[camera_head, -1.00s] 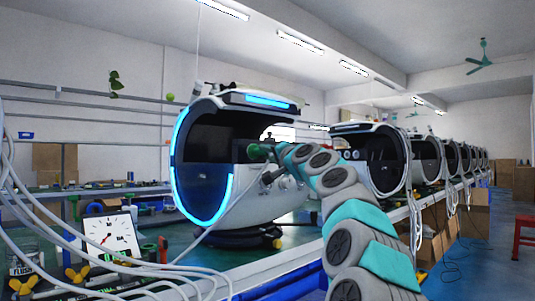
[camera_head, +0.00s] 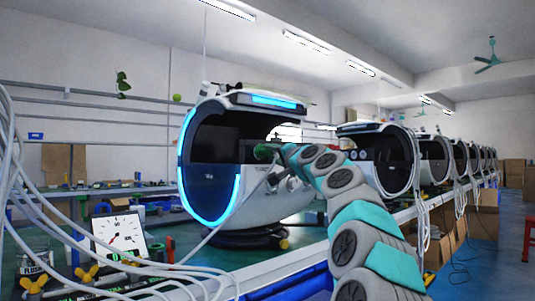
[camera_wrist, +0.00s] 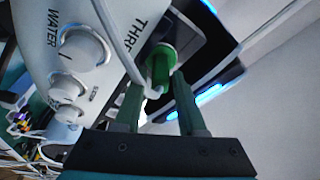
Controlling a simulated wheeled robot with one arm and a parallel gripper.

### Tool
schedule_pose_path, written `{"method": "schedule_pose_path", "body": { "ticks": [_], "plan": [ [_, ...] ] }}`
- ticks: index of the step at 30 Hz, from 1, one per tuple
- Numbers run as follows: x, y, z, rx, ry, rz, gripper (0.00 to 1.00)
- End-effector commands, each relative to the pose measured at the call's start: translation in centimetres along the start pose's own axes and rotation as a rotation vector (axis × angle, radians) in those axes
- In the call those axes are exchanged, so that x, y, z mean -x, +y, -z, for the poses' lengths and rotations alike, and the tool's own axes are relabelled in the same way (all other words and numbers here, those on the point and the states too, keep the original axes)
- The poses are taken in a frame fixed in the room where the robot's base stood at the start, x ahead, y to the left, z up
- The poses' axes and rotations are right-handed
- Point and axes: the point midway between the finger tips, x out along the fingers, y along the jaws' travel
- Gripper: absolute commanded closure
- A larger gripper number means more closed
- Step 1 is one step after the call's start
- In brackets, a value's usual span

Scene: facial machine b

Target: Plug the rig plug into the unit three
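The rig plug (camera_wrist: 160,72) is a green cylinder with a white cable, seen between my gripper's fingertips in the wrist view. My gripper (camera_wrist: 160,83) has two dark green fingers, which appear closed on the plug's rear. The plug's front is at or very near the side panel of unit three (camera_wrist: 118,62), whose lettering reads "THR…". I cannot tell whether it is seated. In the head view, unit three is the large white pod (camera_head: 262,205) with a blue-lit ring. My gripper (camera_head: 264,152) reaches its right side; the fingers are too small to make out there.
Grey knobs (camera_wrist: 82,50) beside a "WATER" label sit left of the plug. More pods (camera_head: 378,160) stand in a row to the right. White cables (camera_head: 90,265), a dial gauge (camera_head: 119,236) and yellow-handled valves (camera_head: 87,272) crowd the bench's front left. A red stool (camera_head: 529,238) stands at far right.

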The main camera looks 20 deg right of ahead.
Motion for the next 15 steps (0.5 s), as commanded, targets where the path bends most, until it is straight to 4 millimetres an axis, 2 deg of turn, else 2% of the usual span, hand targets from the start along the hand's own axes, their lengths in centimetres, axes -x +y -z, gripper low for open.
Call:
{"method": "schedule_pose_path", "body": {
  "ticks": [1,5,15],
  "plan": [
    [0.03,-0.01,0.05,0.0,0.001,0.0,0.54],
    [0.04,-0.02,0.07,0.0,0.001,0.0,0.39],
    [0.16,-0.01,0.1,0.0,0.001,0.0,0.39]
  ]
}}
